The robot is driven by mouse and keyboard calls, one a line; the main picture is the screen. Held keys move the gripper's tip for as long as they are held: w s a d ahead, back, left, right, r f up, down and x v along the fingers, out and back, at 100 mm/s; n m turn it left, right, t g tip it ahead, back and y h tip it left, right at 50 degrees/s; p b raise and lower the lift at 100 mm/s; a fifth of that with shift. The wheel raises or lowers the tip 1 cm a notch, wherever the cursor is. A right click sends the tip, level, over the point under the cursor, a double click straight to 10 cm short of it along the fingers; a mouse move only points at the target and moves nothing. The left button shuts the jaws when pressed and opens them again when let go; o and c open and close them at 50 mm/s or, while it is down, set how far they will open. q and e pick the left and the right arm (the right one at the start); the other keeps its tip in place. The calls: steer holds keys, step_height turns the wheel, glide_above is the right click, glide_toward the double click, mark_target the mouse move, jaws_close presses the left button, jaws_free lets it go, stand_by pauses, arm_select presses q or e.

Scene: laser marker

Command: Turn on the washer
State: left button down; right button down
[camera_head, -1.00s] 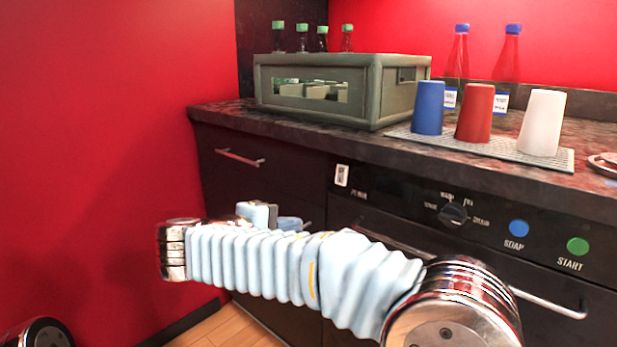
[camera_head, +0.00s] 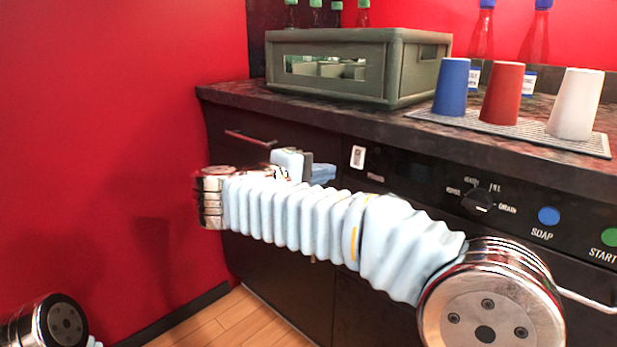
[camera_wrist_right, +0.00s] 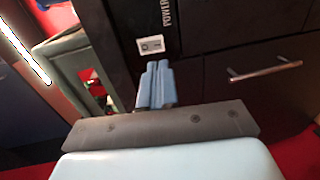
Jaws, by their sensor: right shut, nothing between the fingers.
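The washer (camera_head: 400,168) is a dark appliance under the counter, with a black control panel. Its white power switch (camera_head: 357,157) is at the panel's left end; the switch also shows in the right wrist view (camera_wrist_right: 151,44), beside the word POWER. My right gripper (camera_head: 327,173) has blue fingers held together and empty, just left of and below the switch in the head view. In the right wrist view its fingertips (camera_wrist_right: 156,66) point at the switch from just below it. I cannot tell whether they touch it. My left gripper is not in view; a piece of that arm shows low at left.
The panel also has a dial (camera_head: 477,201), a blue SOAP button (camera_head: 548,216) and a green START button (camera_head: 610,237). A green crate (camera_head: 420,70) and blue, red and white cups stand on the counter (camera_head: 320,108) above. A drawer handle (camera_head: 247,137) is at left.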

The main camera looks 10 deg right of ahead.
mark_target(356, 165)
steer(key=x, duration=0.7)
steer(key=shift+w+d, duration=0.2)
steer(key=shift+d, duration=0.1)
steer(key=shift+w+d+f+b, duration=0.15)
steer(key=shift+f+b, duration=0.3)
steer(key=shift+b, duration=0.45)
steer(key=shift+r, duration=0.3)
